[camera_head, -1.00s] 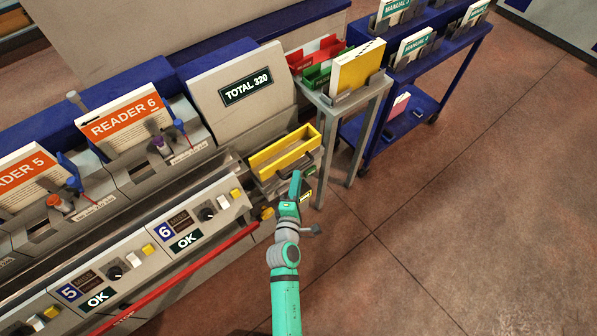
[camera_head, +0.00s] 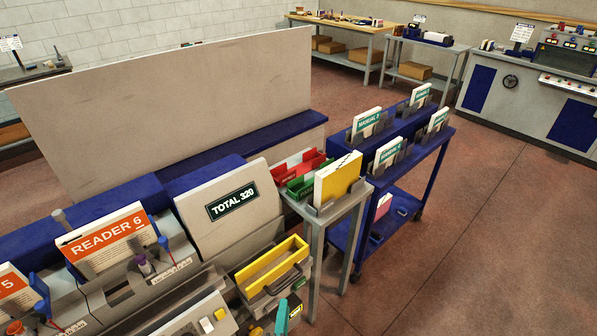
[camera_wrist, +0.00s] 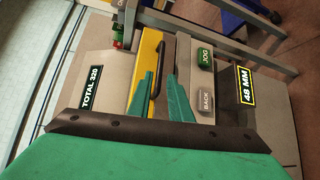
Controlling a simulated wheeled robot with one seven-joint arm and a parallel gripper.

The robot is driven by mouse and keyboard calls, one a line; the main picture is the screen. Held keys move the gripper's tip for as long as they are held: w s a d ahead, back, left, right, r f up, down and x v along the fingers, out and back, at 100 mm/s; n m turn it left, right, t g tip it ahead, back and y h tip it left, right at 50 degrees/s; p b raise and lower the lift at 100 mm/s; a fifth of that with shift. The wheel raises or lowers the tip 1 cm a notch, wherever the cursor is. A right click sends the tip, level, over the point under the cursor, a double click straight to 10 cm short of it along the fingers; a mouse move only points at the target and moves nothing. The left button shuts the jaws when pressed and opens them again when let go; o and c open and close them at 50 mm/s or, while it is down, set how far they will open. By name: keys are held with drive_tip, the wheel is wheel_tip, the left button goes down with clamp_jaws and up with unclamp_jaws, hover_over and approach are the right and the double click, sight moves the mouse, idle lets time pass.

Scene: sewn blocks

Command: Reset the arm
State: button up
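My gripper (camera_head: 282,318) shows only as a green tip at the bottom edge of the head view, close in front of the yellow bin (camera_head: 262,273). In the wrist view the two green fingers of my gripper (camera_wrist: 161,75) are apart, with nothing held between them. The yellow bin (camera_wrist: 148,50) and its dark handle (camera_wrist: 158,66) lie beyond the fingertips. The handle appears in line with the gap; how far off it is I cannot tell. The rest of my arm is out of the head view.
The grey TOTAL 320 housing (camera_head: 240,225) stands left of the bin. A small stand (camera_head: 349,205) holds red and green bins and a yellow-faced card block. A blue cart (camera_head: 413,158) with manuals is behind it. JOG (camera_wrist: 205,57) and BACK (camera_wrist: 206,101) buttons are near my fingers. Floor is open at right.

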drive_tip(key=s+d+m+g+y, duration=0.1)
drive_tip(key=s+d+m, duration=0.2)
drive_tip(key=s+m, duration=1.1)
drive_tip(key=s+d+r+m, duration=0.2)
drive_tip(key=s+r, duration=0.3)
drive_tip(key=s, duration=0.3)
drive_tip(key=s+d+r+m+h, duration=0.1)
drive_tip(key=s+d+r+m, duration=0.1)
drive_tip(key=s+r, duration=0.3)
drive_tip(key=s+m, duration=0.1)
drive_tip(key=s, duration=0.3)
drive_tip(key=shift+s+m, duration=0.25)
drive_tip(key=shift+m, duration=0.05)
drive_tip(key=shift+w+d, duration=0.1)
